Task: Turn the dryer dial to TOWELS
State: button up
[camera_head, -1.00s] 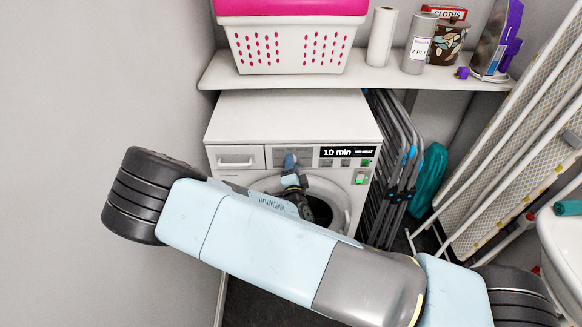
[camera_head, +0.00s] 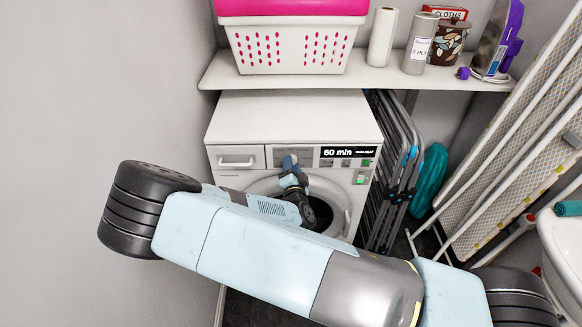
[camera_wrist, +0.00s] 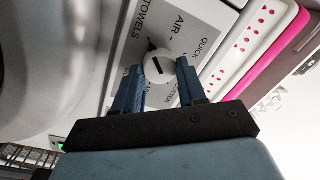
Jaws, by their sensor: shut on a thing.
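The white dryer (camera_head: 335,208) stands under a shelf, with a grey dial panel (camera_head: 308,155) on its front. In the wrist view the round white dial (camera_wrist: 160,66) carries a dark line. The TOWELS label (camera_wrist: 150,18) is at upper left of the dial, AIR above, QUICK to the right; the lower labels are partly hidden by my fingers. My gripper (camera_wrist: 160,70) is shut on the dial, one blue finger on each side. It also shows at the panel in the head view (camera_head: 290,163).
A shelf (camera_head: 300,82) above the dryer holds a pink and white basket (camera_head: 290,45), a paper roll and a can. Folded grey racks (camera_head: 395,180) stand close at the dryer's right. An ironing board (camera_head: 520,150) leans farther right. A wall is at left.

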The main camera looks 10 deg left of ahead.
jog(key=o, duration=0.7)
jog(key=shift+s+a+f, duration=0.1)
jog(key=shift+f, duration=0.05)
jog(key=shift+c, duration=0.2)
jog(key=o, duration=0.4)
jog(key=v, duration=1.3)
jog(key=shift+s, duration=0.3)
